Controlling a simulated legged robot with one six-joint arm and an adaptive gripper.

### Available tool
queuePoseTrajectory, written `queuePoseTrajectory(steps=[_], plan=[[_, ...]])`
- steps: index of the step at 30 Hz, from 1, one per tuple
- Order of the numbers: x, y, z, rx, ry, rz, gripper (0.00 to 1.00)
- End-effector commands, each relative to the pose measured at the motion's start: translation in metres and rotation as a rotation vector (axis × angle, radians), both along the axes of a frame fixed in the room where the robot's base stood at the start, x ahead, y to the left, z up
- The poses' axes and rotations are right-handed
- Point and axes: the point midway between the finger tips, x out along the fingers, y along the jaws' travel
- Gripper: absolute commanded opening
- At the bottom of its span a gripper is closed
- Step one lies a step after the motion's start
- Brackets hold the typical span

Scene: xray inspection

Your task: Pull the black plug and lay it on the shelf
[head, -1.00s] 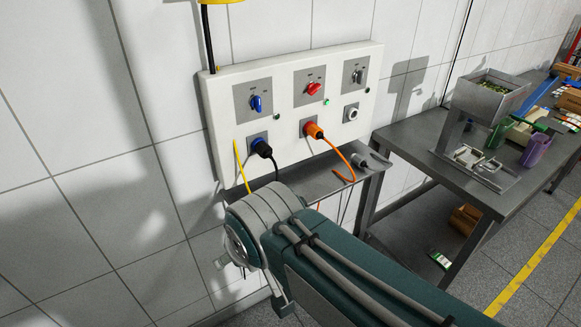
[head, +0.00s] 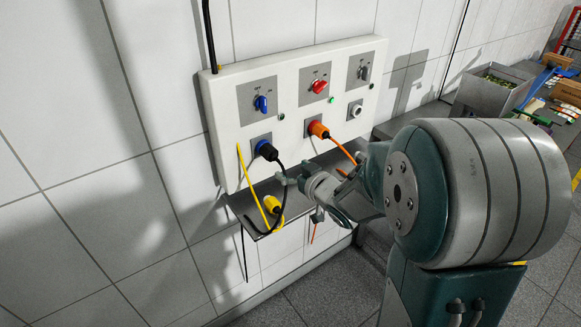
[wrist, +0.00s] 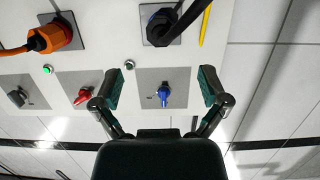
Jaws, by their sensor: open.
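The black plug (head: 267,151) sits in the lower left socket of the white wall panel, under the blue switch. Its black cable hangs down in front of the panel. The black plug also shows at the top of the wrist view (wrist: 163,25). My gripper (head: 285,180) is open just below and right of the plug in the head view. In the wrist view its two fingers (wrist: 165,86) are spread, with nothing held between them, apart from the plug. The grey shelf (head: 238,204) is under the panel, partly hidden by my arm.
An orange plug (head: 317,129) with an orange cable sits in the middle socket. A yellow plug (head: 272,205) with a yellow cable is at the shelf. Blue (head: 261,103) and red (head: 319,86) switches are above the sockets. A table with a metal hopper (head: 490,90) stands at right.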

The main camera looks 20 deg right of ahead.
Motion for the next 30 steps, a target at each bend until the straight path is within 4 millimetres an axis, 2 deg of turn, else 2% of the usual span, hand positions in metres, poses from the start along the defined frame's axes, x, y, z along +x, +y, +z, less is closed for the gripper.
queuePoseTrajectory(steps=[5, 21, 30], plan=[[0.009, 0.004, -0.003, 0.011, -0.008, 0.014, 0.94], [0.088, 0.03, -0.02, 0.009, -0.007, 0.012, 0.94], [0.101, 0.034, -0.022, 0.008, -0.009, 0.01, 0.94]])
